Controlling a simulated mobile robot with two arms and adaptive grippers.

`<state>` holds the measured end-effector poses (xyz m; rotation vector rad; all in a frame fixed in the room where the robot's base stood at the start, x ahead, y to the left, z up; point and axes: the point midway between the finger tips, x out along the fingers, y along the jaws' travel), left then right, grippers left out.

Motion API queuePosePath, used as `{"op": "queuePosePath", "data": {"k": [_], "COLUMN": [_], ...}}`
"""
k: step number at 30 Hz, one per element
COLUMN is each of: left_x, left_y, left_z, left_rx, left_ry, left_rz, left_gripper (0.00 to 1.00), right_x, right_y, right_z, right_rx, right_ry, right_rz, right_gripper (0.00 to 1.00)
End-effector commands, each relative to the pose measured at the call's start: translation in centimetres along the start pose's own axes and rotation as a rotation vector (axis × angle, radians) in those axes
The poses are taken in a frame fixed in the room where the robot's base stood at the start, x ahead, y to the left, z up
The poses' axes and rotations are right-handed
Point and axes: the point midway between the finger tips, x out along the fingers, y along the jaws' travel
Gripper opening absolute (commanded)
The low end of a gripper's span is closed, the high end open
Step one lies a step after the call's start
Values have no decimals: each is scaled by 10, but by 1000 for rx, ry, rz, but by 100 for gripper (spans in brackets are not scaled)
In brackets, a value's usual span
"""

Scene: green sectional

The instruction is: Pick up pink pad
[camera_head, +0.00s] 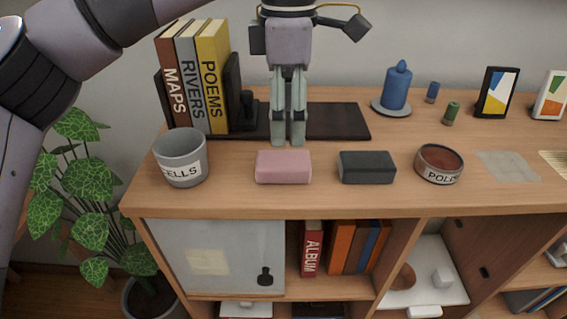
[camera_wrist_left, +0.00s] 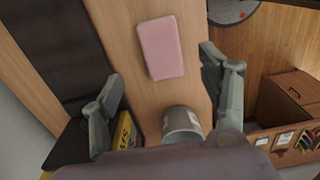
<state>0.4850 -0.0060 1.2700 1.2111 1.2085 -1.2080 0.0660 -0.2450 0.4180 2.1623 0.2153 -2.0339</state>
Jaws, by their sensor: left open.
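The pink pad (camera_head: 283,167) lies flat on the wooden cabinet top near its front edge, between the white-labelled cup and a dark grey pad. It also shows in the left wrist view (camera_wrist_left: 162,47), unobstructed between the spread fingers. My left gripper (camera_head: 288,143) points down, just behind the pink pad in the head view. Its fingers appear open in the left wrist view (camera_wrist_left: 163,68), with nothing between them at the tips. The pad is not held. My right gripper is not in view.
The dark grey pad (camera_head: 367,167) lies right of the pink one. A grey cup (camera_head: 181,158) stands to the left, and a round tin (camera_head: 439,164) farther right. Books (camera_head: 198,80) and a dark mat (camera_head: 338,121) are behind. A blue candle (camera_head: 397,88) stands back right.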

Motion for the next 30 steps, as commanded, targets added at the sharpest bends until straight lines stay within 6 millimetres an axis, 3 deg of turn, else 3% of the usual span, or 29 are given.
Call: {"op": "queuePosePath", "data": {"k": [4,12,21,30], "left_x": [24,43,83,88], "left_y": [0,-2,-4,-4], "left_z": [-1,-2,-5,-4], "left_rx": [-1,1,0,0], "left_ry": [1,1,1,-1], "left_rz": [-2,-3,-2,-1], "left_gripper": [69,69,69,68], "right_x": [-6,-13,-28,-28], "right_y": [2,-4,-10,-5], "right_z": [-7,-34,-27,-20], "right_rx": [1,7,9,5], "right_ry": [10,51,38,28], "right_rz": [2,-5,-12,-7], "right_gripper": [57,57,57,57]}}
